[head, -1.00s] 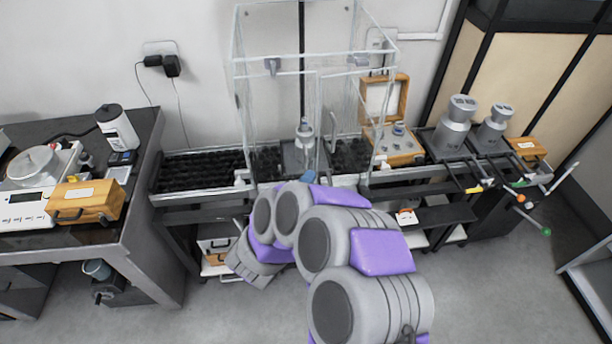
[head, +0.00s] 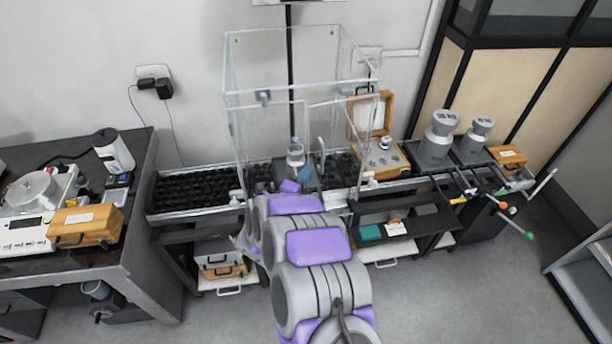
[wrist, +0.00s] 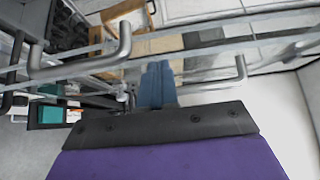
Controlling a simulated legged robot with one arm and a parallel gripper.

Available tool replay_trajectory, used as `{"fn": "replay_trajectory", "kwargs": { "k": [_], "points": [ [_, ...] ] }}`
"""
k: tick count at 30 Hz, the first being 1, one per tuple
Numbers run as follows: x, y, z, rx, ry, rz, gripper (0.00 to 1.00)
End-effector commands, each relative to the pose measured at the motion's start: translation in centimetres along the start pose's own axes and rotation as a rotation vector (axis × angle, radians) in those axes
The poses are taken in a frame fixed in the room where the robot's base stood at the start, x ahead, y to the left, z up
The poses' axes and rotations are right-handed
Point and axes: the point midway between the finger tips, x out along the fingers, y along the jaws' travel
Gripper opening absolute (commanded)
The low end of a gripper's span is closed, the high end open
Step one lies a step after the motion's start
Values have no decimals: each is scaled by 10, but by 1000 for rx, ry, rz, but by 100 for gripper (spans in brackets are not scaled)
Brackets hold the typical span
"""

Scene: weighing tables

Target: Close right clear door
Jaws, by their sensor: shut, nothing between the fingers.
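The clear enclosure (head: 300,40) stands on the middle table in the head view, with transparent panels and pale edges. The right clear door (head: 335,118) is at its front right, with a grey upright handle (head: 321,150); its exact angle is hard to tell through the glass. My gripper (head: 307,173) is at the enclosure's lower front, left of and below that handle, with the arm hiding part of the front. In the wrist view, the shut blue fingers (wrist: 157,78) hold nothing. A grey handle (wrist: 85,62) lies to their left and another (wrist: 240,68) to their right, both apart from them.
A balance pan instrument inside the enclosure (head: 295,155) stands near my gripper. An open wooden weight box (head: 380,155) and metal weights (head: 438,135) stand to the right. A wooden case (head: 85,225) is on the left table. Grey floor (head: 430,310) is open at the front.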

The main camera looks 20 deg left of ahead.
Motion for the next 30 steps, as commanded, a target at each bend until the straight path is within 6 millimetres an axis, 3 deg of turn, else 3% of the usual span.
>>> {"fn": "replay_trajectory", "kwargs": {
  "k": [30],
  "points": [
    [12, 0, 14, 0, 1, -1, 0]
  ]
}}
